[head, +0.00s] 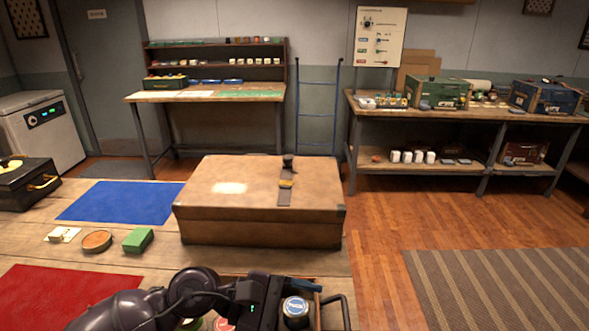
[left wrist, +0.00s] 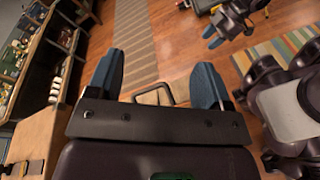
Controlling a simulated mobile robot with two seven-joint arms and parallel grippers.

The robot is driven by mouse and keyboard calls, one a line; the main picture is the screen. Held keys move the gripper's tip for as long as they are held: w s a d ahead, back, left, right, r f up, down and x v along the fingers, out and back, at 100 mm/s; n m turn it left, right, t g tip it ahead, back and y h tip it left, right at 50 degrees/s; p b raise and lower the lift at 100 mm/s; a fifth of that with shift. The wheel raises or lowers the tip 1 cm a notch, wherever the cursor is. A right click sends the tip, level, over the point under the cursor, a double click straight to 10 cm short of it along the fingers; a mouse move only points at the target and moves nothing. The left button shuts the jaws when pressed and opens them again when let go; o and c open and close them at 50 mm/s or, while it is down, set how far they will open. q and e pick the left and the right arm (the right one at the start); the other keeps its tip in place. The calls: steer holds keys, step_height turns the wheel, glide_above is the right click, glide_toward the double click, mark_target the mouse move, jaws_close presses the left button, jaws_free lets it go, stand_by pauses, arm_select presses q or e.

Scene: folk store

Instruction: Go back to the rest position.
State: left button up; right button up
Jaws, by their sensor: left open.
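My left gripper (left wrist: 157,76) is open in the left wrist view, its two blue fingers spread wide with nothing held between them. A dark handle of a wooden box shows below and between the fingers. In the head view my left arm comes in at the bottom, and the gripper (head: 298,285) is over the box with tins (head: 295,308) at the table's front edge, hiding part of it. My right gripper (left wrist: 212,36) shows at the top right of the left wrist view, over the floor; its finger gap is unclear.
A closed brown suitcase (head: 240,226) stands on the table behind my left arm. A blue mat (head: 122,202), red mat (head: 60,300), green block (head: 138,240) and round wooden dish (head: 97,241) lie left. A black case (head: 25,190) stands far left.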

arm_select(q)
steer(key=w+a+r+n+t+h, duration=0.1)
steer(key=w+a+r+n+t, duration=0.2)
steer(key=n+t, duration=0.65)
steer(key=w+a+r+n+t+h, duration=0.1)
steer(key=a+r+n+t, duration=0.4)
steer(key=n, duration=0.8)
steer(key=w+a+f+n+t+y, duration=0.1)
steer(key=a+f+n+t+y, duration=0.2)
steer(key=a+n+y, duration=0.5)
steer(key=w+a+f+n+t+y, duration=0.1)
steer(key=a+f+n+t+y, duration=0.25)
steer(key=n+y, duration=0.6)
steer(key=s+a+f+n+g+y, duration=0.3)
steer(key=s+a+f+n+g, duration=0.5)
steer(key=f+n, duration=0.5)
steer(key=s+a+f+n+g+h, duration=0.1)
steer(key=s+f+n+g, duration=0.3)
steer(key=s, duration=0.4)
steer(key=s+f+n+g+h, duration=0.1)
steer(key=s+f+n+g, duration=0.1)
steer(key=s+n+g, duration=0.4)
steer(key=w+f+m+t, duration=0.1)
steer(key=w+f+t, duration=0.5)
steer(key=f+t, duration=0.3)
steer(key=shift+a+f+t+h, duration=0.2)
steer(key=shift+f+t+h, duration=0.15)
steer(key=shift+f, duration=0.45)
